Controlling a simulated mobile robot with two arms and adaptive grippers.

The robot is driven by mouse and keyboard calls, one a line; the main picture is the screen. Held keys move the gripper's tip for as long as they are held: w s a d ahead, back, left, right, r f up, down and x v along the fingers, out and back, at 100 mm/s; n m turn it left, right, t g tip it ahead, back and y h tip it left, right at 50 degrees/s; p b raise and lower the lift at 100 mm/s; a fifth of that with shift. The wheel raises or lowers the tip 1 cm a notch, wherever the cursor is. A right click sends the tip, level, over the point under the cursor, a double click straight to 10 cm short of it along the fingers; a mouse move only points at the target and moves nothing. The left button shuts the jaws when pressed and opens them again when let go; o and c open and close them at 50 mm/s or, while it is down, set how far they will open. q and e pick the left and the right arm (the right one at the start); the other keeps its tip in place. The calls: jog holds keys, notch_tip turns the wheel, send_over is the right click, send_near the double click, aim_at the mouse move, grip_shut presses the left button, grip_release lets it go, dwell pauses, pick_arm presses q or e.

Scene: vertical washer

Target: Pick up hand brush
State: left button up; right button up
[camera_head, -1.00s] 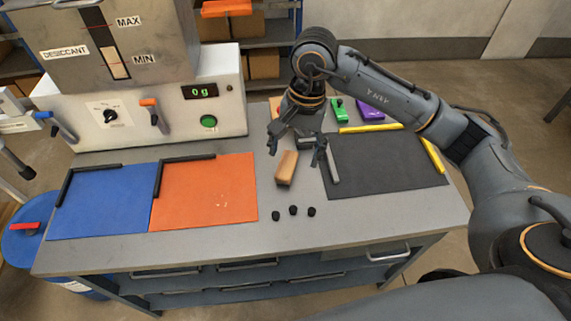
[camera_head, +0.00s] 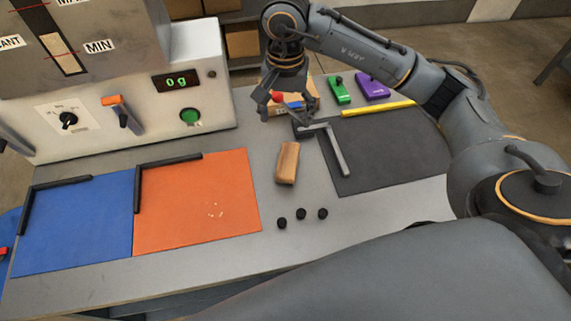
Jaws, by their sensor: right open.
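The likely hand brush is a tan wooden block (camera_head: 288,163) lying on the grey table between the orange mat and the dark mat. Its bristles cannot be made out. My right gripper (camera_head: 286,114) is open and empty above the back part of the table, beyond the block and apart from it. My left gripper is out of view.
A blue mat (camera_head: 75,225) and an orange mat (camera_head: 195,195) lie left. Several small black knobs (camera_head: 301,215) lie in front. Behind are a small box (camera_head: 298,88), green (camera_head: 339,91) and purple (camera_head: 371,86) items.

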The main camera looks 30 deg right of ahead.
aim_at(288, 159)
notch_tip(288, 159, down, 12)
jog(key=shift+w+f+b, duration=0.1)
jog(key=shift+b, duration=0.35)
jog(key=shift+f+p, duration=0.4)
jog(key=shift+f, duration=0.1)
jog(key=f, duration=0.1)
jog(key=f+p, duration=0.1)
jog(key=f, duration=0.1)
jog(key=shift+s+d+f, duration=0.2)
jog(key=shift+s, duration=0.15)
jog(key=shift+f, duration=0.45)
jog(key=c, duration=1.4)
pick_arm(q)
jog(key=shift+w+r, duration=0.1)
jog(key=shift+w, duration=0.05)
pick_arm(e)
jog(key=shift+c, duration=0.2)
